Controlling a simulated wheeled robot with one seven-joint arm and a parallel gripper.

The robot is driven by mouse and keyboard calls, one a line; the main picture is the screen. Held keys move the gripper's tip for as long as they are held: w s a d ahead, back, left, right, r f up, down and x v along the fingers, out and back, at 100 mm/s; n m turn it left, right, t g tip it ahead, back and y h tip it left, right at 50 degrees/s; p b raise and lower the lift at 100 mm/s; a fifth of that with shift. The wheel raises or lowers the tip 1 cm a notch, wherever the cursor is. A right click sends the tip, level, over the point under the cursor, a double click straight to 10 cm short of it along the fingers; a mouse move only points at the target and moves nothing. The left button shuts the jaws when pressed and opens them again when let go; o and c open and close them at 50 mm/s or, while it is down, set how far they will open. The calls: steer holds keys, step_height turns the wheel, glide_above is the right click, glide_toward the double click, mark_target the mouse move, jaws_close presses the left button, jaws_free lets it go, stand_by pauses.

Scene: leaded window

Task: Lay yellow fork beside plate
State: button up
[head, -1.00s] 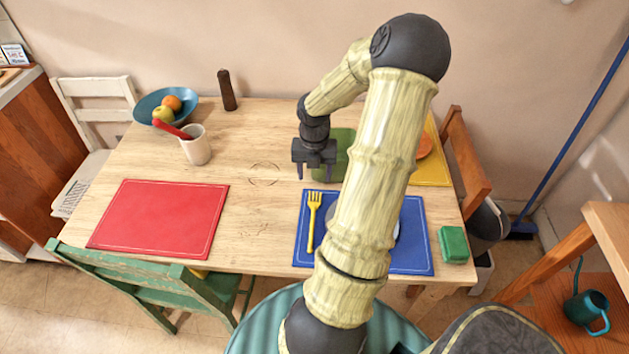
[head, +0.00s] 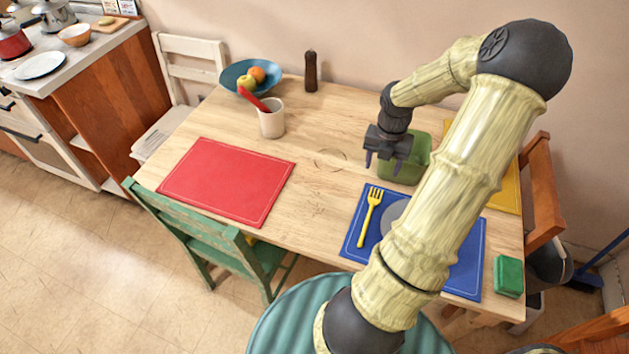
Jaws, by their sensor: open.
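The yellow fork (head: 370,214) lies on the left part of the blue placemat (head: 352,236), tines toward the back of the table. A grey plate (head: 392,212) lies on the same mat just right of the fork, mostly hidden behind my arm. The fork and plate look apart, side by side.
A red placemat (head: 228,180), a cream cup (head: 271,120) with a red utensil, a blue fruit bowl (head: 236,72) and a dark pepper mill (head: 311,72) are left. A green sponge-like block (head: 509,276) sits at the right corner. The table centre is clear.

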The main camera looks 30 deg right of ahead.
steer(key=a+r+m+t, duration=0.1)
steer(key=a+r+m, duration=0.1)
steer(key=a+m, duration=0.6)
steer(key=s+a+r+m, duration=0.1)
steer(key=a+r+m, duration=0.2)
steer(key=a+m, duration=0.6)
steer(key=s+a+r+m+t, duration=0.1)
steer(key=a+r+m, duration=0.2)
steer(key=a+m, duration=0.5)
steer(key=a, duration=0.5)
steer(key=shift+a+m+t, duration=0.3)
steer(key=shift+a, duration=0.1)
